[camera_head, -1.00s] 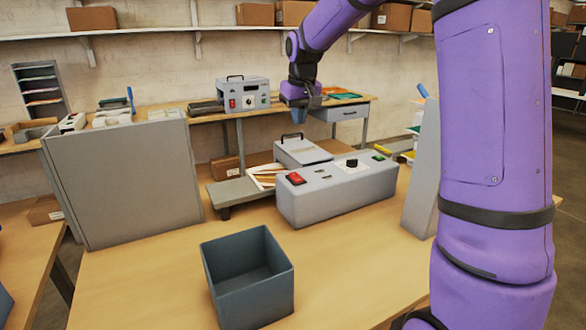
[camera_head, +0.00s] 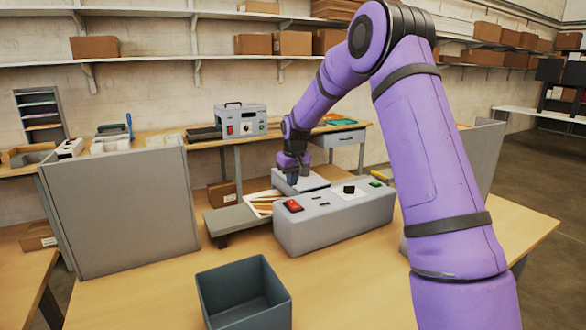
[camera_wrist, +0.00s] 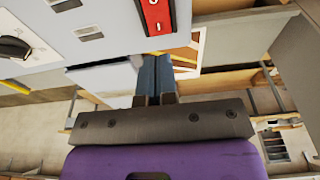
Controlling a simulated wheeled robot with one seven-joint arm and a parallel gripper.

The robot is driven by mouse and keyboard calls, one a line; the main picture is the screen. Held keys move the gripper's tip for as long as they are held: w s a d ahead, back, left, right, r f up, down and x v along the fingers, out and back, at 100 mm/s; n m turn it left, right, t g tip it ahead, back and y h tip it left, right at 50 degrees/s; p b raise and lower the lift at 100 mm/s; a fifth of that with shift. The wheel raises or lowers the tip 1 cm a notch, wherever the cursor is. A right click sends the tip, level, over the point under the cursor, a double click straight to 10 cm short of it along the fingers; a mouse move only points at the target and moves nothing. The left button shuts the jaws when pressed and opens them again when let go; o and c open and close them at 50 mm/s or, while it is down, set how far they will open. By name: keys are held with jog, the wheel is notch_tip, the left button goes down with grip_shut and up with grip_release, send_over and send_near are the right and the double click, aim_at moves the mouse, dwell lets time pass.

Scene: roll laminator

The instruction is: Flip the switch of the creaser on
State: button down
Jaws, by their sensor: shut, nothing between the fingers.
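A long grey machine (camera_head: 335,222), which I take to be the creaser, stands on the near table. Its top has a red rocker switch (camera_head: 293,206) at the left, a black knob (camera_head: 349,189) and a green button (camera_head: 375,183). My gripper (camera_head: 291,181) is just behind the machine's far edge, near the switch. In the wrist view the red switch (camera_wrist: 155,14) shows its "I" mark, cut by the top edge; its tilt is hard to tell. My shut, empty gripper (camera_wrist: 151,60) points toward it, seemingly apart from it.
An open blue-grey bin (camera_head: 244,296) stands in front of the machine. A grey panel (camera_head: 120,215) stands at the left. Another grey device (camera_head: 240,120) with a red switch sits on the back table.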

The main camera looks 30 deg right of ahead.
aim_at(290, 200)
jog(key=shift+w+f, duration=0.25)
jog(key=shift+f, duration=1.25)
jog(key=shift+w+f, duration=0.2)
jog(key=shift+f, duration=1.3)
